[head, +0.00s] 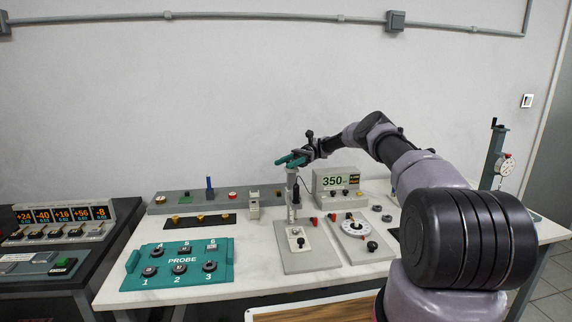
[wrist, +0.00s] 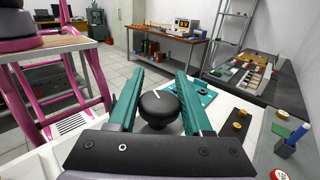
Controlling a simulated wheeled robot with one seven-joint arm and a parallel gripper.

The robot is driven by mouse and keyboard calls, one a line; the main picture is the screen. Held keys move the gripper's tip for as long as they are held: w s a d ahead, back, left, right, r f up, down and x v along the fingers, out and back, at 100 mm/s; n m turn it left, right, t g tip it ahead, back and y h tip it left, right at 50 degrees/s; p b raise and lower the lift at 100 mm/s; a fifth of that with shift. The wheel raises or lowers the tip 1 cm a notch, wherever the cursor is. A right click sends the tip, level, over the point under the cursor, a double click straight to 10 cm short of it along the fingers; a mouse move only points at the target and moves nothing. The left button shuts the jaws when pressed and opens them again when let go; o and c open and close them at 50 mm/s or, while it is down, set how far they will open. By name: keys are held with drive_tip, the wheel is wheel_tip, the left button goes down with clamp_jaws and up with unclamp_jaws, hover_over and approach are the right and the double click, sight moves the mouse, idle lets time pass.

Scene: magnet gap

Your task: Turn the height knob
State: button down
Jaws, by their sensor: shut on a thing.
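The height knob (wrist: 160,106) is black and round with a white mark line on its top. In the wrist view it sits between the two teal fingers of my gripper (wrist: 160,84), which is shut on it. In the head view my gripper (head: 291,161) is at the top of an upright grey post (head: 292,196) on a light base plate (head: 302,262). I cannot make out the knob there, as the gripper covers it.
A green probe panel (head: 180,264) lies at the left front of the white bench. A meter reading 350 (head: 335,181) stands behind and right of the post. A plate with a white dial (head: 353,229) is right of it. Another stand (head: 496,158) rises at the far right.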

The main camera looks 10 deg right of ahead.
drive_tip(key=shift+r+n+g+h, duration=0.1)
drive_tip(key=shift+n+g+h, duration=0.2)
drive_tip(key=shift+g, duration=0.1)
idle(0.3)
drive_tip(key=shift+c, duration=1.8)
unclamp_jaws()
drive_tip(key=shift+s, duration=0.1)
drive_tip(key=shift+d, duration=0.1)
